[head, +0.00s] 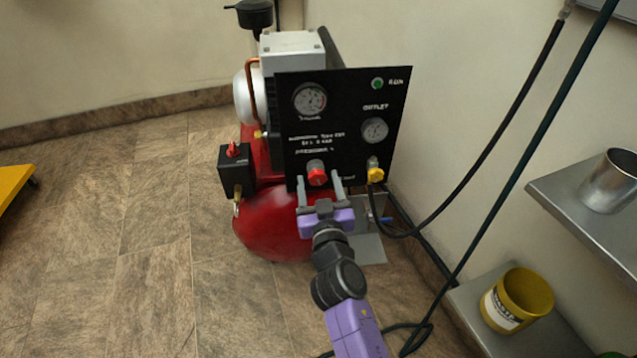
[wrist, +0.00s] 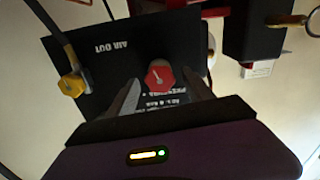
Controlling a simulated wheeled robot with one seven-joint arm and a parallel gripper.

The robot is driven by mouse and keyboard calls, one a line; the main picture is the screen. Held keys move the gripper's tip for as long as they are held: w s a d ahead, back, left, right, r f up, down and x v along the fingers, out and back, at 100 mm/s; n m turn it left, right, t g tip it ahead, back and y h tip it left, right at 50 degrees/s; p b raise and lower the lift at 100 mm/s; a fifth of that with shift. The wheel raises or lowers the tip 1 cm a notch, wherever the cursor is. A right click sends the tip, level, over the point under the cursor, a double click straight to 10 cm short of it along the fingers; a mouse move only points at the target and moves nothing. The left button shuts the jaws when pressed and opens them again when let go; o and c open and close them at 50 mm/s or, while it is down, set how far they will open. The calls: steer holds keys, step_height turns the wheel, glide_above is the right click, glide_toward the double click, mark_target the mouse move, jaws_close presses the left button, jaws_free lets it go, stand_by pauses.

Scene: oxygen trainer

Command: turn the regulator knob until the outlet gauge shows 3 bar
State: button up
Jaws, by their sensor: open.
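The red regulator knob (head: 317,176) sits low on the black panel (head: 345,100) of the compressor. It also shows in the wrist view (wrist: 159,76), between my fingertips. My gripper (head: 320,178) is open, with one finger on each side of the knob; whether the fingers touch it I cannot tell. The outlet gauge (head: 375,130) is at the right of the panel, under the word OUTLET. Its needle is too small to read. A second, larger gauge (head: 310,99) is at the upper left of the panel.
A yellow fitting (head: 375,175) with a black hose is just right of the knob. Metal shelves (head: 590,215) with a yellow bucket (head: 518,300) are at the right.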

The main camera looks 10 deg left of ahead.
steer(key=shift+w, duration=0.1)
jaws_close()
stand_by(0.4)
steer(key=n, duration=0.3)
steer(key=shift+n, duration=0.4)
steer(key=n, duration=0.4)
steer(key=shift+a+n, duration=0.1)
steer(key=shift+n, duration=0.2)
steer(key=n, duration=0.4)
steer(key=shift+f, duration=0.1)
steer(key=shift+n+p, duration=0.3)
steer(key=shift+n, duration=1.5)
